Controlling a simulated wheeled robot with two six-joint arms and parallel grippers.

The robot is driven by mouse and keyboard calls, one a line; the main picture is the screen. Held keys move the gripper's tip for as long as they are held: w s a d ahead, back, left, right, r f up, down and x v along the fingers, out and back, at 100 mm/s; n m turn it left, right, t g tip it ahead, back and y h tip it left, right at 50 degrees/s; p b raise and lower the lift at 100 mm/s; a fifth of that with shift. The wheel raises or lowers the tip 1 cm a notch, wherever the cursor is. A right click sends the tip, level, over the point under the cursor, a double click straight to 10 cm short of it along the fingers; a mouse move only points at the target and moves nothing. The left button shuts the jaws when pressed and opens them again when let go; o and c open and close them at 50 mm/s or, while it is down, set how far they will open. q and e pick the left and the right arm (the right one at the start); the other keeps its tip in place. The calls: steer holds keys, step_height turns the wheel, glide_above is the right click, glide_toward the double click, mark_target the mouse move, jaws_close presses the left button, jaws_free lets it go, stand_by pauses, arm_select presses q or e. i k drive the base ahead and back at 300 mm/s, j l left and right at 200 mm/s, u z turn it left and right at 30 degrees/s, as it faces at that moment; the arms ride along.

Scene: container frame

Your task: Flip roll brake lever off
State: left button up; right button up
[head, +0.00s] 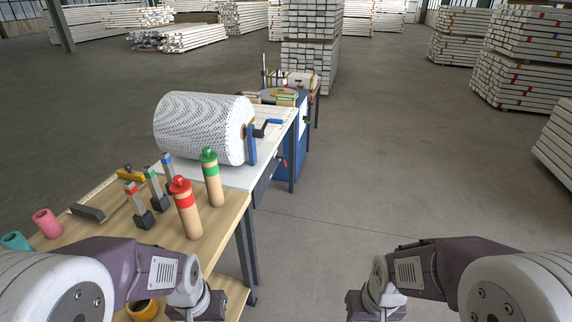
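A large white patterned roll (200,128) lies on its side on the white-topped table. A blue upright bracket (250,145) stands at its right end, with a black and blue crank-like lever (267,128) beside it. A small red-tipped lever (282,162) sticks out from the table's right side, lower down. I cannot tell which of these is the brake lever or its exact setting. My two arms come in at the bottom left and bottom right, well short of the roll. Their wrists reach the lower edge, and the gripper fingers are out of the picture.
A nearer wooden table (110,225) holds a red-topped cylinder (185,208), a green-topped cylinder (211,178), several coloured-top tools and a pink cup (47,223). A yellow ring (142,309) sits lower down. The concrete floor (350,210) right of the tables is clear. Stacked planks stand farther back.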

mark_target(284, 157)
steer(key=i+l, duration=0.55)
steer(key=i, duration=0.2)
steer(key=i+l+u, duration=0.1)
steer(key=i+l, duration=0.45)
steer(key=i, duration=0.15)
steer(key=i+l, duration=0.15)
steer(key=i, duration=0.3)
steer(key=i+l, duration=0.15)
steer(key=i, duration=0.3)
steer(key=i+l+u, duration=0.1)
steer(key=i, duration=0.3)
steer(key=i+l, duration=0.2)
steer(key=i, duration=0.25)
steer(key=i+j, duration=0.15)
steer(key=i+u, duration=0.05)
steer(key=i, duration=0.05)
